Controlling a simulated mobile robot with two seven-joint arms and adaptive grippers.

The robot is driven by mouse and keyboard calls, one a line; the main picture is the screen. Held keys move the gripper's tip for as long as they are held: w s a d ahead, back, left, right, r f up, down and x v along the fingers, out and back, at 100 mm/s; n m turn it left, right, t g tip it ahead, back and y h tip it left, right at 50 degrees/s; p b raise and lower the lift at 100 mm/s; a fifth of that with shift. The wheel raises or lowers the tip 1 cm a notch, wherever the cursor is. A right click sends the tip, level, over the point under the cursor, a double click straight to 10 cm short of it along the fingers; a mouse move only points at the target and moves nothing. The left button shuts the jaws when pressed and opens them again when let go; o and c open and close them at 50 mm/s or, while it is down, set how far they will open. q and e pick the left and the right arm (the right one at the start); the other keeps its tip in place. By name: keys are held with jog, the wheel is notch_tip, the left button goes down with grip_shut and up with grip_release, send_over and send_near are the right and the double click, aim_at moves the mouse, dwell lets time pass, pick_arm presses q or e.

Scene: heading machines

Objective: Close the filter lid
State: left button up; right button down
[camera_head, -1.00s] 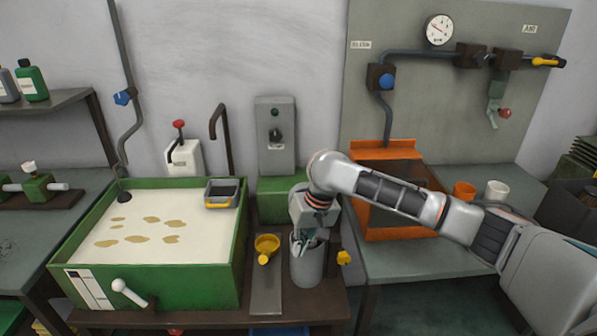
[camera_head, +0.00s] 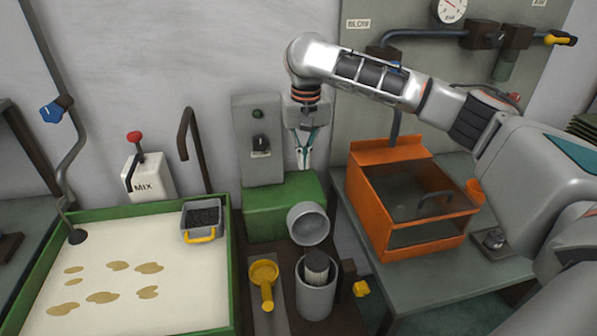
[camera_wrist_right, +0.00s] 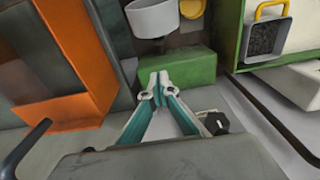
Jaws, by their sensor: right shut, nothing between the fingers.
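The filter lid (camera_head: 305,224) is a grey round cap, swung open and tilted with its hollow side facing forward. It stands behind the grey filter housing (camera_head: 316,298), which is open at the top with a ribbed cartridge (camera_head: 317,264) showing inside. In the right wrist view the lid (camera_wrist_right: 152,20) is at the top edge. My right gripper (camera_head: 303,164) is shut and empty, pointing down above the green block, behind and above the lid and apart from it. Its fingertips (camera_wrist_right: 154,86) also show in the wrist view. My left gripper is not in view.
A green block (camera_head: 285,205) with a grey switch box stands behind the lid. A yellow scoop (camera_head: 264,280) lies left of the housing; a yellow knob (camera_head: 361,288) sits right. An orange box (camera_head: 372,215) stands further right. A sand tray (camera_head: 130,320) fills the left.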

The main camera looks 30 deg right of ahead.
aim_at(307, 221)
jog(key=s+f, duration=0.1)
jog(key=f, duration=0.1)
jog(key=s+f, duration=0.1)
jog(key=f, duration=0.2)
jog(key=s+f, duration=0.1)
jog(key=f, duration=0.2)
jog(key=shift+s+a+f, duration=0.1)
jog(key=shift+a+f, duration=0.1)
jog(key=shift+a, duration=0.2)
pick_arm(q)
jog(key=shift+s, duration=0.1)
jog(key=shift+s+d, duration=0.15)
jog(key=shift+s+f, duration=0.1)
pick_arm(e)
jog(key=shift+s+d, duration=0.1)
